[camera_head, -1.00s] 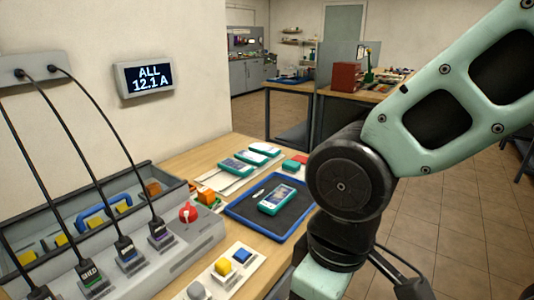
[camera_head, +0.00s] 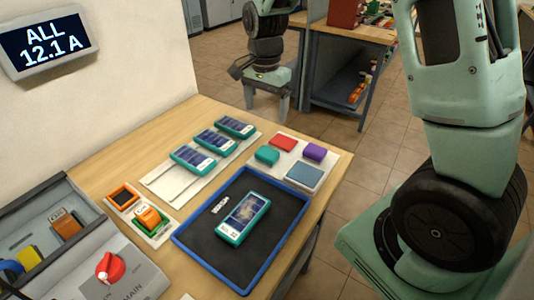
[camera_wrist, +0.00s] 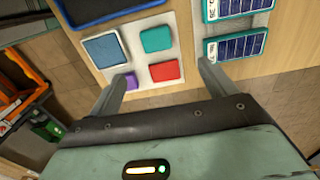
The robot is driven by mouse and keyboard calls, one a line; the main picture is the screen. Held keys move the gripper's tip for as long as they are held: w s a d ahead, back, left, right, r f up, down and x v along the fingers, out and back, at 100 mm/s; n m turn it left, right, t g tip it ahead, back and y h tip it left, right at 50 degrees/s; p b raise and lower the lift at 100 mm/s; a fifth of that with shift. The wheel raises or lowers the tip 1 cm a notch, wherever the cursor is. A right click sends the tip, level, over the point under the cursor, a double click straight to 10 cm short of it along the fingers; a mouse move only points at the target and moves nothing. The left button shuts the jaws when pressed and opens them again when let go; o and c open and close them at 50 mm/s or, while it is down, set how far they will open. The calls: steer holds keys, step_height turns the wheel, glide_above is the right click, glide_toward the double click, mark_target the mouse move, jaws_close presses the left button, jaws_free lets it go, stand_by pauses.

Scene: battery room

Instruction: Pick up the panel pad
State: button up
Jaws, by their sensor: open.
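Several small coloured pads lie on a white plate (camera_head: 276,168) near the table's far right edge: red (camera_head: 283,142), purple (camera_head: 314,152), teal (camera_head: 267,155) and grey-blue (camera_head: 305,174). No label shows which is the panel pad. In the wrist view the red (camera_wrist: 164,70), teal (camera_wrist: 156,39), grey-blue (camera_wrist: 104,49) and purple (camera_wrist: 130,81) pads lie ahead of my gripper. My gripper (camera_head: 268,103) appears beyond the table's far edge, its fingers pointing down. It is open and empty. The red pad shows between its fingers, apart from them.
A blue-rimmed tray (camera_head: 187,245) holds a teal device (camera_head: 243,218). Orange blocks on small plates (camera_head: 150,222) and a grey console (camera_head: 110,262) are at the left. A second table (camera_head: 350,32) stands behind.

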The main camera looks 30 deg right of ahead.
steer(key=p, duration=0.1)
glide_above(268, 152)
steer(key=f, duration=1)
steer(key=shift+w+a, duration=0.2)
steer(key=shift+w, duration=0.1)
steer(key=shift+s+d+f+p, duration=0.15)
steer(key=shift+f+p, duration=0.3)
steer(key=shift+f, duration=0.85)
steer(key=shift+s+a+f+p, duration=0.15)
steer(key=shift+f+p, duration=0.3)
steer(key=shift+f, duration=0.85)
steer(key=shift+d, duration=0.1)
steer(key=c, duration=1.1)
